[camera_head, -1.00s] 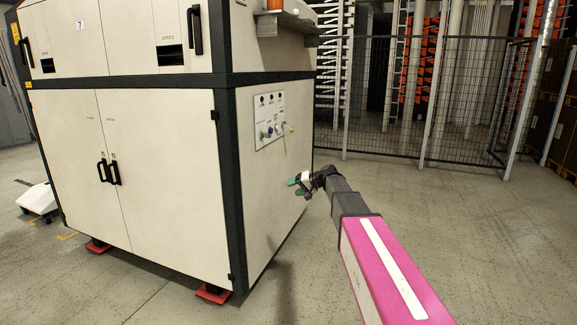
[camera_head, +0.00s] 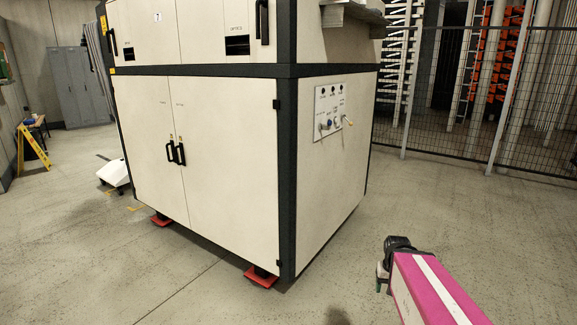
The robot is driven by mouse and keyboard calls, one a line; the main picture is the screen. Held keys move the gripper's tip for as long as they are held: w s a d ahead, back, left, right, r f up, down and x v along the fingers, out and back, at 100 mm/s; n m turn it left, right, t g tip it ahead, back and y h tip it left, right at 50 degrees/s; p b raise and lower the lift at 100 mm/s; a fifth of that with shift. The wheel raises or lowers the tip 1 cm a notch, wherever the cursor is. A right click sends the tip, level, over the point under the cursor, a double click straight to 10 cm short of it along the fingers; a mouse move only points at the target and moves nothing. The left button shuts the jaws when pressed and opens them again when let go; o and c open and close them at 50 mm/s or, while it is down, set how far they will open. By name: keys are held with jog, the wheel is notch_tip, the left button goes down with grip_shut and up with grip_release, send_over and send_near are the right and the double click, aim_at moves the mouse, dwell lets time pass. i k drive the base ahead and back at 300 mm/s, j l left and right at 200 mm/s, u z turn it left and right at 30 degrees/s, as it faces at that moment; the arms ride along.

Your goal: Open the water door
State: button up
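A large cream cabinet with dark edges stands left of centre. Its lower front has two closed doors, a left door (camera_head: 142,140) and a right door (camera_head: 225,165), with black handles (camera_head: 175,152) side by side where they meet. Small lettering on the doors is too small to read, so I cannot tell which is the water door. My gripper (camera_head: 381,278) is at the lower right, to the right of the cabinet and well apart from the handles. Its fingers are small and partly hidden behind my arm.
Red feet (camera_head: 261,277) stick out under the cabinet's front. A panel with connectors (camera_head: 329,110) is on its right side. A wire fence (camera_head: 545,90) stands behind at right. The front floor is clear.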

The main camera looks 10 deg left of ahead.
aim_at(226, 128)
jog(key=u, duration=1.35)
